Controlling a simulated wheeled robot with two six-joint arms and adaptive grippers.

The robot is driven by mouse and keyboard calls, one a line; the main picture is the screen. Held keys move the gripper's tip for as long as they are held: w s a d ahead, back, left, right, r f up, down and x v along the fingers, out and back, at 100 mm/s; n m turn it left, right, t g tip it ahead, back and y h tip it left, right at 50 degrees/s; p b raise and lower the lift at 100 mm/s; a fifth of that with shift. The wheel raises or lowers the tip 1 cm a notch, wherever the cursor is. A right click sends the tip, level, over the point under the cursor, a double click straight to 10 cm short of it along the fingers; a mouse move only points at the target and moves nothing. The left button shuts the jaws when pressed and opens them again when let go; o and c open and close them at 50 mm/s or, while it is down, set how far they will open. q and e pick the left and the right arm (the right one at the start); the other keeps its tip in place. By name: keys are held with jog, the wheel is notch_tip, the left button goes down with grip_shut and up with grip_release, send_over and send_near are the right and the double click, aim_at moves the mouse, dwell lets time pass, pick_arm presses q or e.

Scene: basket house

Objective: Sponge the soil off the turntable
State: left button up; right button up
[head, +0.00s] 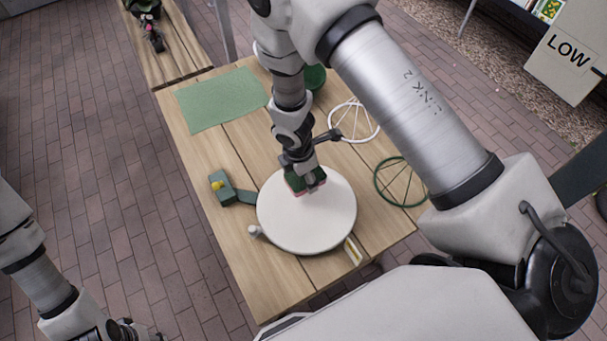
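The turntable (325,225) is a round, off-white disc at the front of the wooden table. My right gripper (309,183) points down over its upper left part. Its fingers are closed around a small dark green and pinkish block, which looks like the sponge (294,184). The block is at or just above the disc's surface; I cannot tell if it touches. No soil shows on the visible disc; the area under the gripper is hidden. My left gripper (128,331) is at the bottom left edge, away from the table and partly cut off.
A dark green tool with a yellow knob (218,185) lies left of the turntable. A green mat (221,100) lies at the back left. A white wire ring (355,121) and a green one (400,183) lie at right. A green round container (314,77) stands behind my arm.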

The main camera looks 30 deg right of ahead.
jog(key=shift+w+r+p, duration=0.25)
jog(key=shift+r+p, duration=0.35)
jog(key=shift+r, duration=0.6)
jog(key=shift+s+r+p, duration=0.15)
jog(key=shift+s+p, duration=0.1)
jog(key=shift+p, duration=0.05)
jog(key=shift+w, duration=0.1)
